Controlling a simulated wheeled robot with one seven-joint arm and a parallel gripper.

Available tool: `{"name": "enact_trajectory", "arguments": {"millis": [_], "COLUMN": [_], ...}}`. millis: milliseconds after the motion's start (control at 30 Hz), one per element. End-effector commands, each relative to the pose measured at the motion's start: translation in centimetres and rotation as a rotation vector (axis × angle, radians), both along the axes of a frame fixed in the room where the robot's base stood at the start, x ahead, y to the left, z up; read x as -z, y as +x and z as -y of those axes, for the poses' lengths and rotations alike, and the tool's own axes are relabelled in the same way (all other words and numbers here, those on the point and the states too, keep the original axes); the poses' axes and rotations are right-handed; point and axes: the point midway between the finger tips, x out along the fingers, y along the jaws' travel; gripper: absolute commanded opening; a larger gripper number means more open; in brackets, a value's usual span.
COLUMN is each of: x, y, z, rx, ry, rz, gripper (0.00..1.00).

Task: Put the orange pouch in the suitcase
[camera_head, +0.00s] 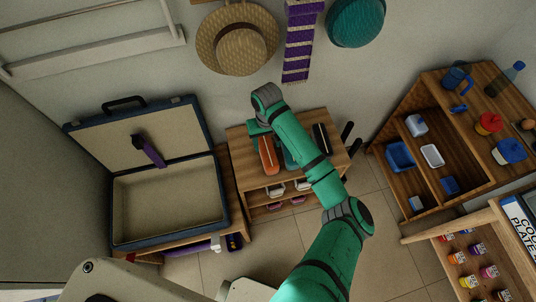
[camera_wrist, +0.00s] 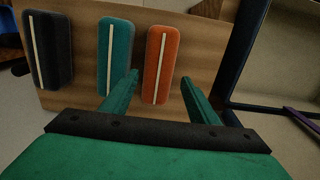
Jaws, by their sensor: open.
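The orange pouch (camera_wrist: 160,64) lies on the small wooden shelf unit in the middle; the head view shows it too (camera_head: 268,156). It has a pale strip along its length. My gripper (camera_wrist: 158,88) is open, with its fingers on either side of the pouch's near end in the wrist view. I cannot tell whether they touch it. The open suitcase (camera_head: 116,212) stands on a low bench to the left, dark blue outside and beige inside. Its lid leans back against the wall, with a purple item (camera_head: 148,150) hanging across it.
A teal pouch (camera_wrist: 115,55) and a dark pouch (camera_wrist: 48,48) lie beside the orange one on the shelf top (camera_wrist: 85,100). A hat (camera_head: 238,40), striped scarf (camera_head: 300,40) and teal cap (camera_head: 356,20) hang above. A wooden cubby shelf (camera_head: 430,185) stands at right.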

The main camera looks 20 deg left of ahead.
Motion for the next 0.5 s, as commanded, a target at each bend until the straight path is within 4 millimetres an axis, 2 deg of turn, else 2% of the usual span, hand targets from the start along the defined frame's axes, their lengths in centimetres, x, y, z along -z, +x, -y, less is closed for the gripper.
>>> {"name": "enact_trajectory", "arguments": {"millis": [133,367,500], "x": [2.3,3.8,5.4], "y": [0.0,0.0,0.0], "z": [0.0,-0.1,0.2], "rx": [0.0,-0.001,0.0], "ry": [-0.001,0.001,0.0], "rz": [-0.001,0.002,0.0], "gripper": [0.55,0.55,0.55]}}
